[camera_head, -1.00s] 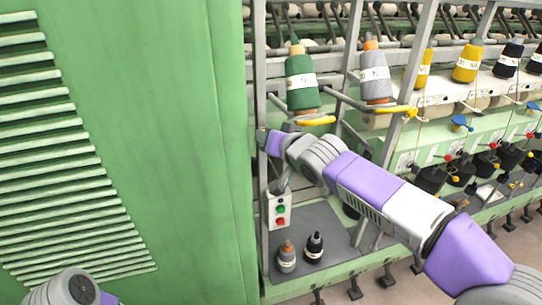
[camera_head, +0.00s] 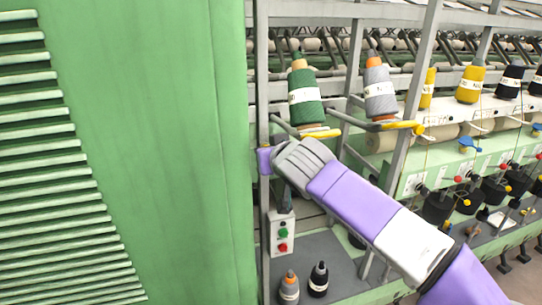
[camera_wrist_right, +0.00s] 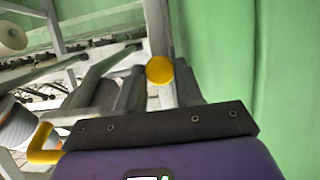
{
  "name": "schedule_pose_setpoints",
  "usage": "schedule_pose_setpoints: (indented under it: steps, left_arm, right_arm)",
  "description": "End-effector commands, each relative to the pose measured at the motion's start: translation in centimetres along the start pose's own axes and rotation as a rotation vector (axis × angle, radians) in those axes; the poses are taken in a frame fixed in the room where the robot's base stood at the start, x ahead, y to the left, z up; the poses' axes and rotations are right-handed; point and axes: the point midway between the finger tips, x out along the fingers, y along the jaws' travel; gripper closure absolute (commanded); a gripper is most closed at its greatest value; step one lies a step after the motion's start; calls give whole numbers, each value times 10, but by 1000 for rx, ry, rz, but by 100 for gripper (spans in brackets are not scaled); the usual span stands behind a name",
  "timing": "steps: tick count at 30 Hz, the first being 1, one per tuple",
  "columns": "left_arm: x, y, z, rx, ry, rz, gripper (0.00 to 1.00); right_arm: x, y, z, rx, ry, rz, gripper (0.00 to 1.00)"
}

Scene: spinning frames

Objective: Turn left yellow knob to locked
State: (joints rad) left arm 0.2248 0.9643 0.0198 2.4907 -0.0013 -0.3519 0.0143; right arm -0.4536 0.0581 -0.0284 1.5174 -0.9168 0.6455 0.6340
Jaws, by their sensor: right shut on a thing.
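The left yellow knob (camera_head: 322,133) sits on a lever below the green spool (camera_head: 304,92), just above my right wrist. In the right wrist view its round yellow end (camera_wrist_right: 159,69) shows between the fingers of my right gripper (camera_wrist_right: 159,84), which is shut on it. In the head view the fingers are hidden behind my wrist. A second yellow knob (camera_head: 405,125) is on the lever below the grey spool (camera_head: 380,92) to the right; a bent yellow handle (camera_wrist_right: 42,145) shows at the lower left of the right wrist view. My left gripper is out of view.
A large green cabinet (camera_head: 150,150) fills the left side. Grey frame posts (camera_head: 262,90) stand close to my right wrist. More yarn spools (camera_head: 470,84) line the right.

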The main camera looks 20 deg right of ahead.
Motion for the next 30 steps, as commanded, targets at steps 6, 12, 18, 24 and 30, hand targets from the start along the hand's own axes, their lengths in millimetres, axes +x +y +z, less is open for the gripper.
schedule_pose_setpoints:
  steps: [6,12,18,24,30]
  left_arm:
    - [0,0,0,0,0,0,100]
    - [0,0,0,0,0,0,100]
    - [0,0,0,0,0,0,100]
    - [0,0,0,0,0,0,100]
    - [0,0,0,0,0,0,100]
  right_arm:
    - [0,0,0,-5,1,1,95]
    - [0,0,0,-4,1,0,52]
    - [0,-2,0,-4,1,-3,40]
    - [0,-3,0,-5,1,-6,40]
    - [0,-4,0,-5,1,-8,40]
